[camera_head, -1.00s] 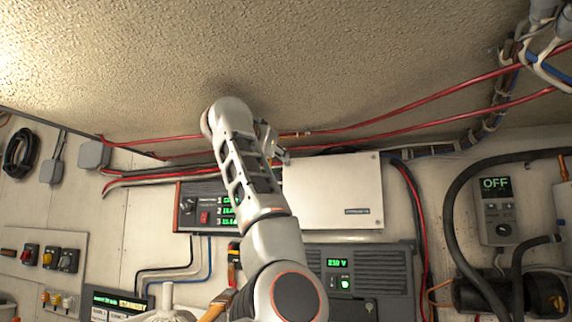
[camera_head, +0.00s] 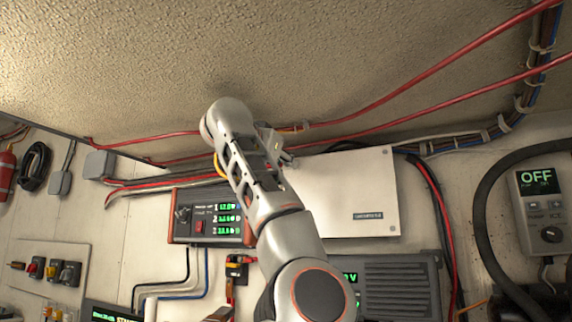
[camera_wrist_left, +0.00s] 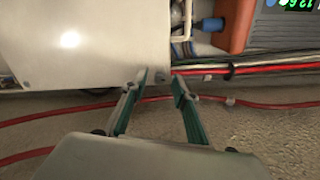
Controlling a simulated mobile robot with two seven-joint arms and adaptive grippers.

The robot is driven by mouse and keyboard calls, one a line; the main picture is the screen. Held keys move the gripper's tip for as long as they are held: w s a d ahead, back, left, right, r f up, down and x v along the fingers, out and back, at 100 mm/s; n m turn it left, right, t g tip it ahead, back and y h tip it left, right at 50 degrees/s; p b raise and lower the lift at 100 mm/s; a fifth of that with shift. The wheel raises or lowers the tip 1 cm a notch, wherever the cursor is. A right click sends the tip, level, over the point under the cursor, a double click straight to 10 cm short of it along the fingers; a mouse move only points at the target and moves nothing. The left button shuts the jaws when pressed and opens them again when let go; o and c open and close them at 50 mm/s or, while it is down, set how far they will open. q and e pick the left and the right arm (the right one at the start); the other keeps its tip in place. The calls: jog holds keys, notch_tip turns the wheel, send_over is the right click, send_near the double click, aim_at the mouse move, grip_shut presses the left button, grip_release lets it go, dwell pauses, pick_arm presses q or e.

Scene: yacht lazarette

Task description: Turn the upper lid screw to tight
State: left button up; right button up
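The white box lid (camera_head: 350,195) is on the wall. A small screw (camera_head: 385,153) shows at its upper right corner and another (camera_head: 393,228) at its lower right. My left gripper (camera_head: 284,150) is beside the box's upper left corner, partly hidden by my arm. In the left wrist view, the white lid (camera_wrist_left: 75,40) fills the upper left. My left gripper (camera_wrist_left: 160,78) is open there, its fingertips apart at the lid's corner. A small round thing seems to lie between them; I cannot tell if it is a screw. My right gripper is not in view.
Red cables (camera_head: 400,115) run along the ceiling edge above the box; one red cable (camera_wrist_left: 65,108) passes behind the fingers in the wrist view. A panel with green displays (camera_head: 210,215) is left of the box, and a grey vented unit (camera_head: 400,287) is below.

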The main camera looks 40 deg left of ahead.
pick_arm(q)
jog(key=shift+s, duration=0.1)
grip_shut()
jog(key=shift+m+b, duration=2)
jog(key=shift+m, duration=7)
